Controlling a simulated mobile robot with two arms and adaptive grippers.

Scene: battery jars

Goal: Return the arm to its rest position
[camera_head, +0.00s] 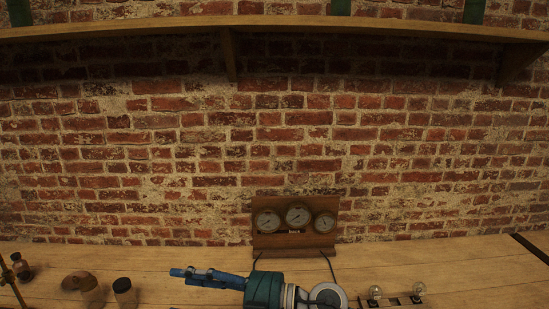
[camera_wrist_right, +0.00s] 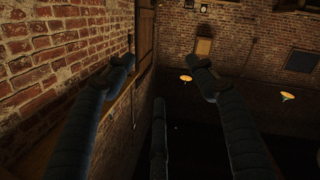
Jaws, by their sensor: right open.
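My right gripper (camera_head: 190,274) is low in the middle of the head view, with its blue fingers pointing left over the bench (camera_head: 420,252). In the right wrist view its fingers (camera_wrist_right: 160,72) are spread apart, with nothing between them. The wrist and part of the arm behind it show at the bottom edge of the head view. My left gripper does not show.
A wooden panel with three gauges (camera_head: 295,222) stands against the brick wall behind my wrist, with dark cables running down. Small bulbs (camera_head: 418,290) sit to the right. A brown bottle (camera_head: 22,267) is at far left. A shelf (camera_head: 330,24) spans the wall above.

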